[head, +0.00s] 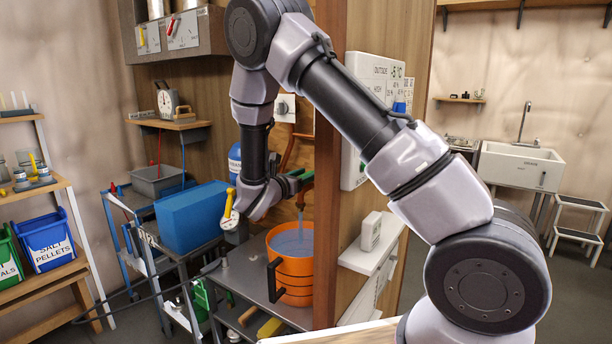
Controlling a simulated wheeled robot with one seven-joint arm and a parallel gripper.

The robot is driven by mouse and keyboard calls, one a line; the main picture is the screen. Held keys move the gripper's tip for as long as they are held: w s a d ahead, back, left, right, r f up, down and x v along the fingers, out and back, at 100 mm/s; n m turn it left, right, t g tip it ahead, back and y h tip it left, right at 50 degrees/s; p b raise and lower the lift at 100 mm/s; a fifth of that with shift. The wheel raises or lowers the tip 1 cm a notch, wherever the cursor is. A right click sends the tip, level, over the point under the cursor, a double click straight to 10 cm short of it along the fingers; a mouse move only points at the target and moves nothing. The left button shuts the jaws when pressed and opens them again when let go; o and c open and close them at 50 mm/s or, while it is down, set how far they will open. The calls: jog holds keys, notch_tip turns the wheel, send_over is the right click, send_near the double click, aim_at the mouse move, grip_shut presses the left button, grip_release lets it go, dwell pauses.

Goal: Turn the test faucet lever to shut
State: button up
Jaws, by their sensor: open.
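The test faucet appears to be at the brown curved pipe (288,153), above an orange bucket (293,277) with a dark handle. Water shows in the bucket. My arm comes down from above, and its wrist is left of the faucet. My gripper (296,181) points right at the faucet, above the bucket, among small dark and green parts. It is open and holds nothing that I can see. The lever cannot be told apart from these parts, and I cannot tell whether the gripper touches it.
The bucket stands on a grey bench (245,283). A blue box (190,217) is left of the wrist. A wooden partition (328,220) rises close to the right of the bucket. A white wall panel (372,85) and small shelf (368,258) are beyond it.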

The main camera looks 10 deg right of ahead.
grip_shut()
dwell(1.4)
